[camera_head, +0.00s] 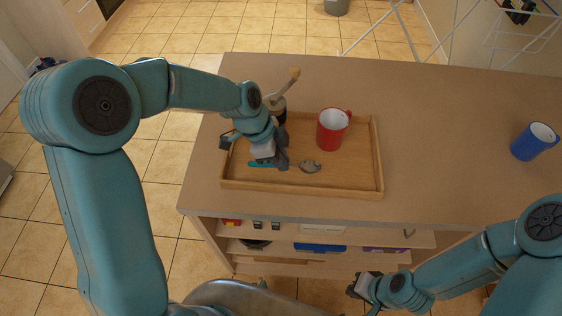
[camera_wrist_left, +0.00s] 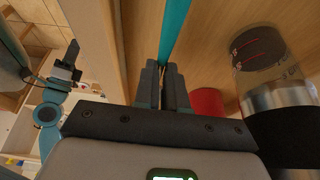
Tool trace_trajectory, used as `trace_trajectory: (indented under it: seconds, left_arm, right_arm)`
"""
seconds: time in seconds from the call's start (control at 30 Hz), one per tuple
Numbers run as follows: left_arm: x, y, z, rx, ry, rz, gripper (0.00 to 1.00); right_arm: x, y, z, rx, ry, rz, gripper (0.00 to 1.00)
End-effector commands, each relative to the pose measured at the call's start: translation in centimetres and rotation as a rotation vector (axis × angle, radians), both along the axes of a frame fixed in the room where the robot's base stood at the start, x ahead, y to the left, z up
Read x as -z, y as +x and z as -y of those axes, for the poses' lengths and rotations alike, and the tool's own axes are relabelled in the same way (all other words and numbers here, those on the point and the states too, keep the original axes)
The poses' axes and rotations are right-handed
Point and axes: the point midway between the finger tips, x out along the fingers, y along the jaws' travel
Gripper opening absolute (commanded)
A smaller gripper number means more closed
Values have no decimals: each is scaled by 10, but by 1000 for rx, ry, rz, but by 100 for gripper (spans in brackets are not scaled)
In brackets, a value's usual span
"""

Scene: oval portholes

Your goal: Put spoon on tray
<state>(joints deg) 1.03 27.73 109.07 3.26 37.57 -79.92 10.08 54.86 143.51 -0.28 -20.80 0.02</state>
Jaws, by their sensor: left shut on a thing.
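The spoon has a teal handle and a grey bowl (camera_head: 311,167). It lies over the left front part of the wooden tray (camera_head: 350,188); I cannot tell whether it touches the tray floor. My left gripper (camera_head: 268,163) is low over the tray and shut on the handle, hiding part of it. In the left wrist view the teal handle (camera_wrist_left: 175,28) runs up from between the closed fingers (camera_wrist_left: 168,82). My right gripper (camera_head: 362,287) is low in front of the counter, away from the tray; its jaws are too small to read.
A red mug (camera_head: 331,134) stands on the tray, right of my left gripper. A clear and black container (camera_wrist_left: 268,75) stands close by, with a wooden-handled thing (camera_head: 284,86) near it in the head view.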

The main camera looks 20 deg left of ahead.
Motion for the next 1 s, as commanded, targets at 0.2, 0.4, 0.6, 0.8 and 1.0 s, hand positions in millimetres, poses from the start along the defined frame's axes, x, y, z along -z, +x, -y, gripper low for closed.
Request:
trace_trajectory:
  seconds: [0.2,0.4,0.6,0.8,1.0]
  left_arm:
    - [23,1,0,-1,0,0,0]
    - [23,2,0,-1,0,1,0]
    - [26,2,0,0,0,1,23]
    - [25,1,0,-1,0,0,36]
    - [20,1,0,-1,0,0,36]
  right_arm:
    - [-2,0,0,0,0,0,0]
    - [-2,0,0,0,0,0,0]
    - [2,0,0,0,0,0,0]
    - [1,0,0,0,0,0,0]
    - [-5,0,0,0,0,0,0]
